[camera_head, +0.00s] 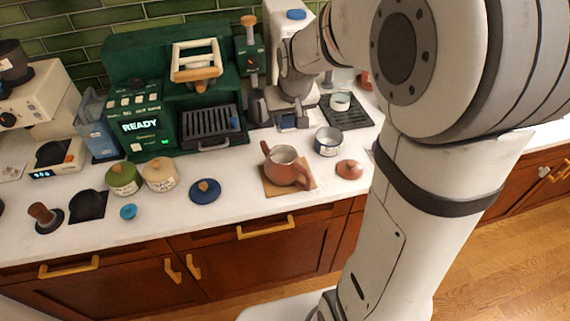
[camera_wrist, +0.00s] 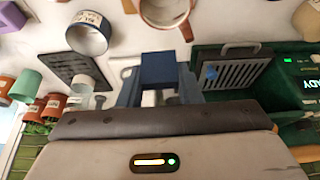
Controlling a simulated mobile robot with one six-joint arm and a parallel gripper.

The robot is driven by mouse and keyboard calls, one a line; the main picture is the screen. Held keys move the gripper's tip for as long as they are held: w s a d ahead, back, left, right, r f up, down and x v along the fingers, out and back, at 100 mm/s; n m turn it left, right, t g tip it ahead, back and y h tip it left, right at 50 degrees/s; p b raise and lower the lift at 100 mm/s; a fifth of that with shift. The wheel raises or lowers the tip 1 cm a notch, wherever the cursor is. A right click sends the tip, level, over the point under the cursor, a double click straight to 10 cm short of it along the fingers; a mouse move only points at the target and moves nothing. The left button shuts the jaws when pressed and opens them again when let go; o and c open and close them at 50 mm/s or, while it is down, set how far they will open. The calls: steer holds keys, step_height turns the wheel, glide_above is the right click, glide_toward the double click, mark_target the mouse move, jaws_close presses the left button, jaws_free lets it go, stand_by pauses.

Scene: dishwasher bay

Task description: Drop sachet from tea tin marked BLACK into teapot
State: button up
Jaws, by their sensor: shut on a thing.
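My gripper (camera_wrist: 158,88) is shut on a dark blue, block-shaped thing (camera_wrist: 158,66), which appears to be the sachet. In the head view my gripper (camera_head: 290,121) is low over the counter, behind the teapot and left of the open tin. The reddish-brown teapot (camera_head: 271,167) stands lidless on a cork mat (camera_head: 275,191); part of it shows at the top of the wrist view (camera_wrist: 165,12). The open white-and-blue tin (camera_head: 328,146) shows a partly readable label, "BLA", in the wrist view (camera_wrist: 84,42).
A terracotta lid (camera_head: 349,169) lies right of the teapot. A dark blue lid (camera_head: 205,191), cream pot (camera_head: 160,174) and green pot (camera_head: 123,180) are left of it. The green machine (camera_head: 140,125) stands behind. A black ribbed mat (camera_head: 347,116) holds a small cup (camera_head: 340,102).

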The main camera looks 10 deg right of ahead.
mark_target(290, 127)
steer(key=f+b, duration=0.2)
steer(key=f, duration=0.1)
steer(key=f+b, duration=0.1)
steer(key=f, duration=0.1)
steer(key=shift+w+d+f, duration=0.1)
steer(key=shift+d, duration=0.2)
steer(key=o, duration=1.1)
steer(key=v, duration=0.8)
steer(key=shift+b, duration=0.35)
